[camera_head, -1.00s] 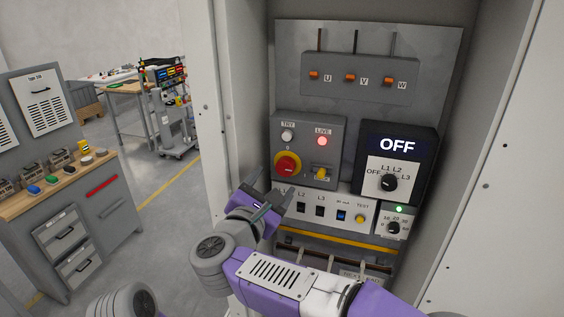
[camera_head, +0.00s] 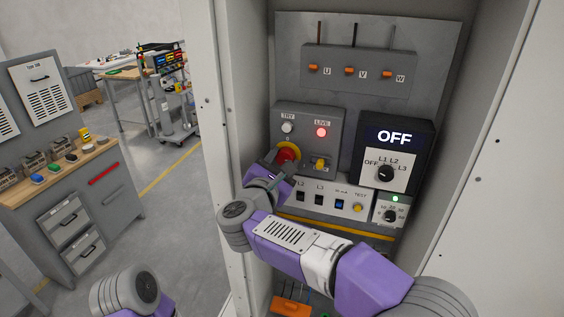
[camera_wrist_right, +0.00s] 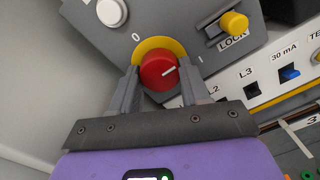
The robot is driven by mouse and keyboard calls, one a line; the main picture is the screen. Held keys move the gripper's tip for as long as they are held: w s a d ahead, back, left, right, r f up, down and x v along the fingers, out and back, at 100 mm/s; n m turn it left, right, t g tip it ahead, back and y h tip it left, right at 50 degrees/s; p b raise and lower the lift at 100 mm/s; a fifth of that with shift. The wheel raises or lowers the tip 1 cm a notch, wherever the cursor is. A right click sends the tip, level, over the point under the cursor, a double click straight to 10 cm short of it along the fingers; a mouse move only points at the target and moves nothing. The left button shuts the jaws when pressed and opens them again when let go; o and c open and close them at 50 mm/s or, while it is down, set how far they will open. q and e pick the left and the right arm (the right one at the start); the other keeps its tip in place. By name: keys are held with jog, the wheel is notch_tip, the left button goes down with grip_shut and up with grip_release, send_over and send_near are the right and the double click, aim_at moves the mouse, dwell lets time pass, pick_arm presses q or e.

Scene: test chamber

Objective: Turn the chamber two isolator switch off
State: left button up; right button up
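The isolator switch is a red round knob on a yellow disc (camera_head: 288,152) on the grey switch box (camera_head: 335,130). In the right wrist view the red knob (camera_wrist_right: 158,72) has a white line pointing right, toward the "I" mark and away from the "0" mark. My right gripper (camera_wrist_right: 158,75) is open, with one fingertip on each side of the knob; I cannot tell whether they touch it. In the head view my right gripper (camera_head: 280,168) partly covers the knob. The red LIVE lamp (camera_head: 321,132) is lit. My left gripper is not in view.
A yellow LOCK slider (camera_wrist_right: 234,23) sits right of the knob. A black unit with an OFF display (camera_head: 394,137) is farther right. A white panel with small switches (camera_head: 328,200) lies below. The cabinet's side walls (camera_head: 237,110) bound the space.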

jog(key=c, duration=0.4)
jog(key=n+b, duration=0.2)
jog(key=shift+f+n, duration=0.2)
jog(key=shift+n, duration=0.2)
jog(key=n+b, duration=0.1)
jog(key=n, duration=0.1)
jog(key=shift+n, duration=0.4)
jog(key=n+b, duration=0.1)
jog(key=n, duration=0.1)
jog(key=shift+d+r+n, duration=0.1)
jog(key=shift+n, duration=0.2)
jog(key=n, duration=0.4)
jog(key=shift+n, duration=0.3)
jog(key=n+p, duration=0.1)
jog(key=n, duration=0.4)
jog(key=shift+n+y+p, duration=0.3)
jog(key=shift+p, duration=0.1)
